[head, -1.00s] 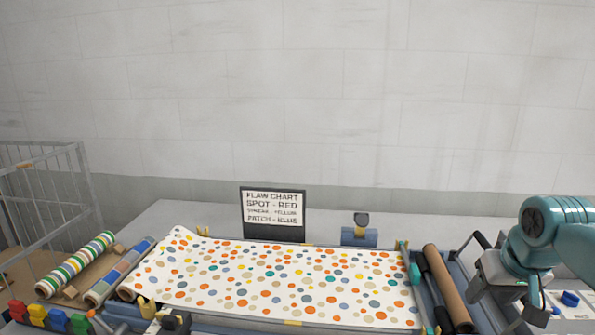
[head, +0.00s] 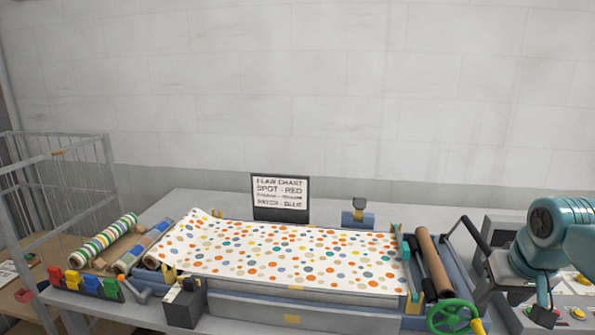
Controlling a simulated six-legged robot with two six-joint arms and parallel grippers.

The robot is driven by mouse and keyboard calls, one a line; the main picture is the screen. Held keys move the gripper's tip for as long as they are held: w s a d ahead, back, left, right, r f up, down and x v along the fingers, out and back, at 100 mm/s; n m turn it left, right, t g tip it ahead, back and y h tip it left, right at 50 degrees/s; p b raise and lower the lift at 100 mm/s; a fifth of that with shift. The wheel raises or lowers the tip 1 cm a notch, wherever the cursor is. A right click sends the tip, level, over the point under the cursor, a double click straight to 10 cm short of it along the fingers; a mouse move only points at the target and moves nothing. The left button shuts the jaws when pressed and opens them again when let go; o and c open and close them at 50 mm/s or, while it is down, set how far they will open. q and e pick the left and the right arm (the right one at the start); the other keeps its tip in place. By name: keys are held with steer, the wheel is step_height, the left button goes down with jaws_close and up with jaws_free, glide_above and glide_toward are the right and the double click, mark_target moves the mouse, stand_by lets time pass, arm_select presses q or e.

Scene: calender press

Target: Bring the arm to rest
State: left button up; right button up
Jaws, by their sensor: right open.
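My right arm comes in from the right edge, with its teal wrist hanging over the right end of the bench. My right gripper (head: 541,316) points down near the control box with the buttons; it is open and I see nothing held in it. The dotted sheet (head: 285,255) lies spread across the press bed, its left edge curling up. My left gripper does not show.
A flaw chart sign (head: 281,198) stands behind the sheet. Coloured clips (head: 90,284) and fabric rolls (head: 105,239) are at the left, beside a wire cage (head: 62,180). A brown roller (head: 433,262), a green handwheel (head: 455,318) and a button panel (head: 577,312) are at the right.

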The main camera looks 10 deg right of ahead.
steer(key=w+a+f+n+g+y, duration=0.1)
steer(key=a+f, duration=0.4)
steer(key=f, duration=0.4)
steer(key=w+a+f+y, duration=0.1)
steer(key=a+f, duration=0.4)
steer(key=f, duration=0.4)
steer(key=w+a+f+n+g+y, duration=0.1)
steer(key=a+f+y, duration=0.1)
steer(key=a+f, duration=0.55)
steer(key=s+a+f, duration=0.3)
steer(key=f, duration=0.3)
steer(key=s+a+f, duration=0.3)
steer(key=s+f, duration=0.1)
steer(key=f, duration=0.2)
steer(key=s+a+f+g, duration=0.1)
steer(key=s+a+f, duration=0.2)
steer(key=s, duration=0.4)
steer(key=s+a+f+g+y, duration=0.1)
steer(key=s+a+f, duration=0.2)
steer(key=s, duration=0.4)
steer(key=shift+a+f, duration=0.35)
steer(key=shift+f, duration=0.25)
steer(key=shift+s+d, duration=0.1)
